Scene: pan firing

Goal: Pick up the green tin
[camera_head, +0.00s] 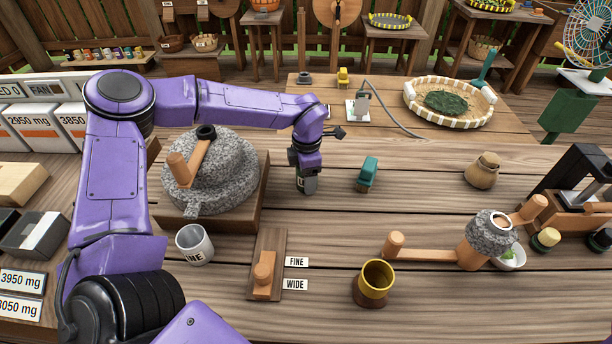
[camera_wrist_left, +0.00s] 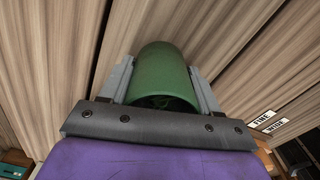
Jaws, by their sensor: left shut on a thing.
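The green tin (camera_wrist_left: 163,75) is a dark green cylinder between the two fingers of my left gripper (camera_wrist_left: 162,85) in the left wrist view. The fingers touch it on both sides, and dark contents show in its near end. In the head view my left gripper (camera_head: 305,180) points down at the table, right of the stone mill, with a small part of the green tin (camera_head: 308,184) showing below the purple wrist. Most of the tin is hidden there. I cannot tell whether it touches the table. My right gripper is not in view.
The stone mill (camera_head: 228,170) stands left of my left gripper. A teal-green brush-like item (camera_head: 367,172) lies close on the right. A white cup (camera_head: 194,244), a wooden slider board (camera_head: 278,250) and a yellow-rimmed cup (camera_head: 374,284) stand nearer. The table between the teal item and the brown jar (camera_head: 483,170) is clear.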

